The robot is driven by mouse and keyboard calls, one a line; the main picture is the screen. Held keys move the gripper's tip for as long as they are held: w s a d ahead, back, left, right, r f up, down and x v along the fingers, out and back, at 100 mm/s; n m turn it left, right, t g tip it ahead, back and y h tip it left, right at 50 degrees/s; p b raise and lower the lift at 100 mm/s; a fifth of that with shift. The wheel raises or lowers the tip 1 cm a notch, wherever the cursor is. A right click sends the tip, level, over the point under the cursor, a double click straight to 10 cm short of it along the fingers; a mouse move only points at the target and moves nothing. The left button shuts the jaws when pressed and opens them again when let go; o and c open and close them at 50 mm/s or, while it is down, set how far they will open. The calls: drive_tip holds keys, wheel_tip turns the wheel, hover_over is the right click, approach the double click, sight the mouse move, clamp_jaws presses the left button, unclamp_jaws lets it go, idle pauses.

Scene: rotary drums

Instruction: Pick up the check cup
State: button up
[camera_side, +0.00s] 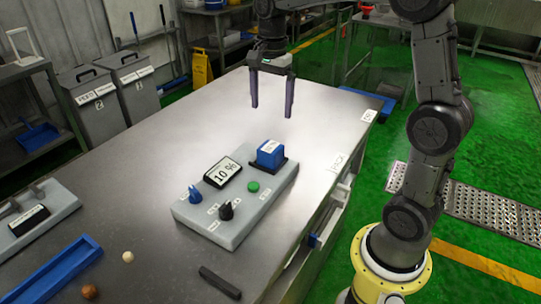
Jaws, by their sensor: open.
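No thing in view is clearly labelled as the check cup. A small blue box-shaped container (269,152) with a white label stands upright on a black pad at the back right corner of a grey control panel (225,232). It may be the cup; its inside cannot be made out. My gripper (271,111) points down with its two dark fingers spread and nothing between them. It hangs above the table, apart from the blue container, and appears higher and farther back.
The panel carries a 10 % display (223,172), a green button (253,187), a blue knob (194,194) and a black knob (226,211). A blue tray (84,251), pale ball (128,257), brown ball (89,292) and dark bar (219,282) lie in front. The table's back left is clear.

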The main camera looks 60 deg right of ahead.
hover_over(270, 147)
drive_tip(key=f, duration=0.8)
drive_tip(key=shift+s+d, duration=0.1)
drive_tip(key=shift+s, duration=0.15)
drive_tip(key=shift+w+f, duration=0.15)
drive_tip(key=shift+f, duration=1.45)
drive_tip(key=shift+w+f, duration=0.1)
drive_tip(key=shift+f, duration=1.5)
drive_tip(key=shift+c, duration=0.3)
drive_tip(key=shift+r, duration=0.1)
clamp_jaws()
